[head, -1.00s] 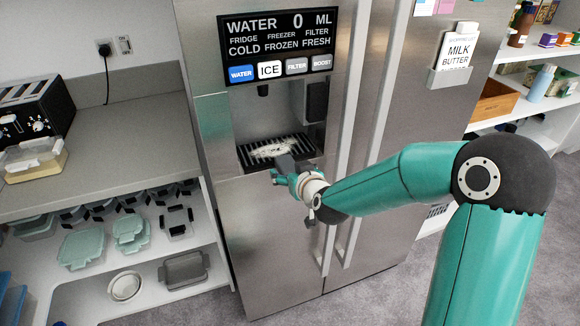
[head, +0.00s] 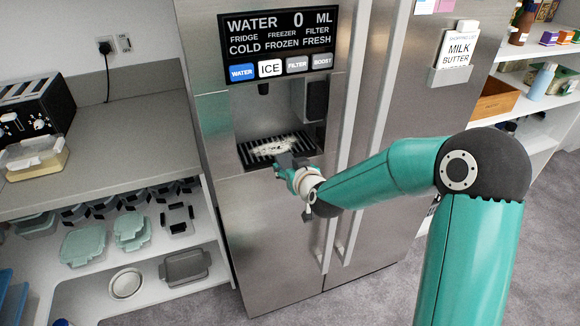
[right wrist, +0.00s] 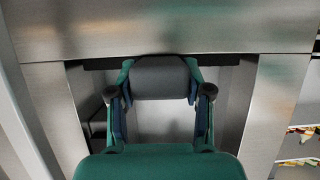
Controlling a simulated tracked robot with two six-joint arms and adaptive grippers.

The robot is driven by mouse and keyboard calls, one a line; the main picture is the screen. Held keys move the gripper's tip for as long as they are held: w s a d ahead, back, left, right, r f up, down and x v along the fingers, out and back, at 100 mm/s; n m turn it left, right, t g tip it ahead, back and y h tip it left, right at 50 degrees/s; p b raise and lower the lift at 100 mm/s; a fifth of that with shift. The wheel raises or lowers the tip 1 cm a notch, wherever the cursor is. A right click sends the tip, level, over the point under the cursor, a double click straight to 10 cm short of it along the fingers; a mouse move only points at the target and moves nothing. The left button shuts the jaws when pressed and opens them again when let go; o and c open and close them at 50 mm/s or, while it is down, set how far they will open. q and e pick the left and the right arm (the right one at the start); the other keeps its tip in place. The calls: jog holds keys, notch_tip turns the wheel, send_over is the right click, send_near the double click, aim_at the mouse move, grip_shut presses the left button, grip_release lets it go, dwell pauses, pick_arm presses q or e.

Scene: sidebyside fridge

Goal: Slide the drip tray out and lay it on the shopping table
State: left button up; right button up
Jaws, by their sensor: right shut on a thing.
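The black slatted drip tray (head: 258,158) lies in the recess of the fridge's dispenser, with a whitish patch on its slats. My right gripper (head: 285,166) is at the tray's front edge. It is shut on the tray's dark grey front tab (head: 287,159). In the right wrist view my gripper (right wrist: 160,88) has a finger on each side of the grey tab (right wrist: 160,76), and a dark strip of the tray (right wrist: 98,64) shows beside it. My left gripper is out of view. I see no shopping table.
Two long fridge door handles (head: 352,130) run just right of the recess, close to my right forearm. A grey counter (head: 120,130) with a toaster (head: 35,108) and shelves of containers are at left. Stocked shelves (head: 525,105) stand at right. Grey floor lies in front.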

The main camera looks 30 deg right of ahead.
jog(key=c, duration=0.7)
jog(key=shift+s+a+b, duration=0.4)
jog(key=shift+s+b, duration=0.1)
jog(key=shift+s, duration=1.2)
jog(key=shift+s+a+b, duration=0.45)
jog(key=shift+s+b, duration=0.05)
jog(key=shift+s, duration=1.2)
jog(key=shift+s+a+b, duration=0.4)
jog(key=shift+s+b, duration=0.1)
jog(key=shift+s, duration=1.2)
jog(key=shift+r, duration=0.1)
jog(key=s+b, duration=0.2)
jog(key=s+a+b, duration=0.1)
jog(key=shift+s+b, duration=0.4)
